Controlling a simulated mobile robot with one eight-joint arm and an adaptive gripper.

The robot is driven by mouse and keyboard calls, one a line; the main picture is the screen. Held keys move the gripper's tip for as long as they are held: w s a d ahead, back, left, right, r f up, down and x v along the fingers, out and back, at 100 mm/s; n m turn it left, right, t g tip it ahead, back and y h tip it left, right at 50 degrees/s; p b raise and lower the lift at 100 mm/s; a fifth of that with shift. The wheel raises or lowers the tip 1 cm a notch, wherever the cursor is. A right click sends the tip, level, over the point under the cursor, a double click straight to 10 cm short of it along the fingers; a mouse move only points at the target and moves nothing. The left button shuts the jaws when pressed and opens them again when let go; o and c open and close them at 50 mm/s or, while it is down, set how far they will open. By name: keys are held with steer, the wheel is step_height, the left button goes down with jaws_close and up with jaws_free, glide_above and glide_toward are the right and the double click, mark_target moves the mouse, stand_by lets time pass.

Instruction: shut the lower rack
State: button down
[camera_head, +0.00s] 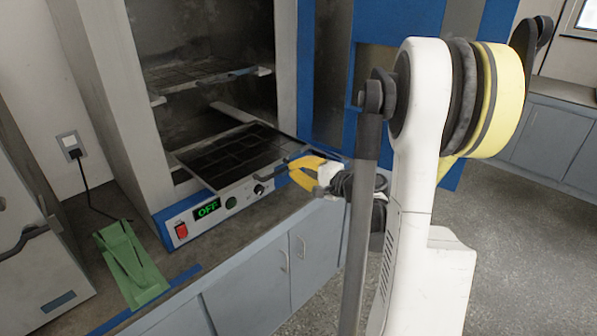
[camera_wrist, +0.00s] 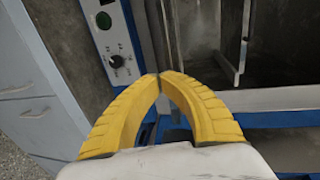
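The lower rack (camera_head: 230,152) is a dark grid in a light metal frame, pulled partly out of the open oven-like chamber, its front edge above the control panel. My gripper (camera_head: 289,168) is beside the front right corner of the rack, near the panel's right end. In the wrist view its yellow fingers (camera_wrist: 159,76) curve in until their tips meet, with nothing visible between them. I cannot tell whether the fingers touch the rack. A metal edge, possibly of a rack, shows at the upper right of the wrist view.
An upper rack (camera_head: 200,72) sits higher in the chamber. The blue door (camera_head: 375,40) stands open at the right. The panel has a red switch (camera_head: 181,230), an OFF display and a knob (camera_wrist: 116,61). A green object (camera_head: 130,262) lies on the counter.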

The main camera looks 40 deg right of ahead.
mark_target(245, 142)
steer(key=r+x, duration=0.1)
steer(key=x, duration=0.6)
steer(key=r+x, duration=0.2)
steer(key=x, duration=0.6)
steer(key=r+x, duration=0.1)
steer(key=x, duration=0.7)
steer(key=shift+w+d+r, duration=0.1)
steer(key=shift+w+r, duration=0.05)
steer(key=shift+w, duration=0.3)
